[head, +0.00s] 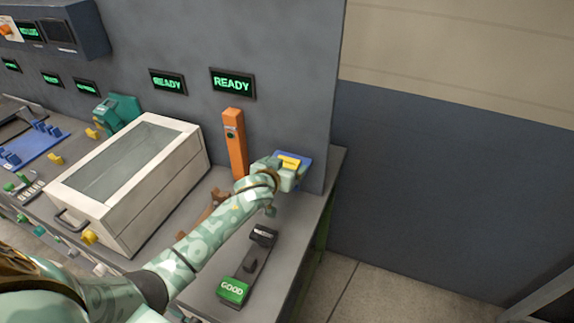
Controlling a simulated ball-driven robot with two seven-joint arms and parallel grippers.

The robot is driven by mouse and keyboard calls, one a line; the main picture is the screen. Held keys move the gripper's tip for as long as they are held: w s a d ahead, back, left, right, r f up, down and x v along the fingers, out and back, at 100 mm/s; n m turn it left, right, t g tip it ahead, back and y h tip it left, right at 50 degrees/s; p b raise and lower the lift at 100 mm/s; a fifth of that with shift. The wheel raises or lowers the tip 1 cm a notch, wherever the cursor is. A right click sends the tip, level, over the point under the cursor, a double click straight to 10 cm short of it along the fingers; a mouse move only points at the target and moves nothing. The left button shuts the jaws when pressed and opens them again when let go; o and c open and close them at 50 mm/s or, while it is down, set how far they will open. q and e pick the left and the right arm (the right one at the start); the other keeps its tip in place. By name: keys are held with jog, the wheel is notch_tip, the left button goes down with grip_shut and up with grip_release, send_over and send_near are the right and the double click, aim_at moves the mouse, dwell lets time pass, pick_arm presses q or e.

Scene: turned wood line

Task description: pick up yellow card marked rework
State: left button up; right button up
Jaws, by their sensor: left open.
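A yellow card (289,162) shows at the back right end of the grey bench, on or in a small blue holder (306,161) against the wall. Any marking on the card is too small to read. My left arm reaches in from the lower left, and my left gripper (286,176) is at the holder, just in front of the card. The gripper is open. Its hand hides part of the holder, and I cannot tell whether a finger touches the card. My right gripper is not in view.
An orange post (235,143) stands just left of the holder. A white box with a clear lid (130,165) stands further left. A dark stand with a green GOOD sign (234,290) lies on the bench in front. The bench edge is close on the right.

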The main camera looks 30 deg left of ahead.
pick_arm(q)
jog(key=c, duration=1.1)
jog(key=shift+o, duration=0.2)
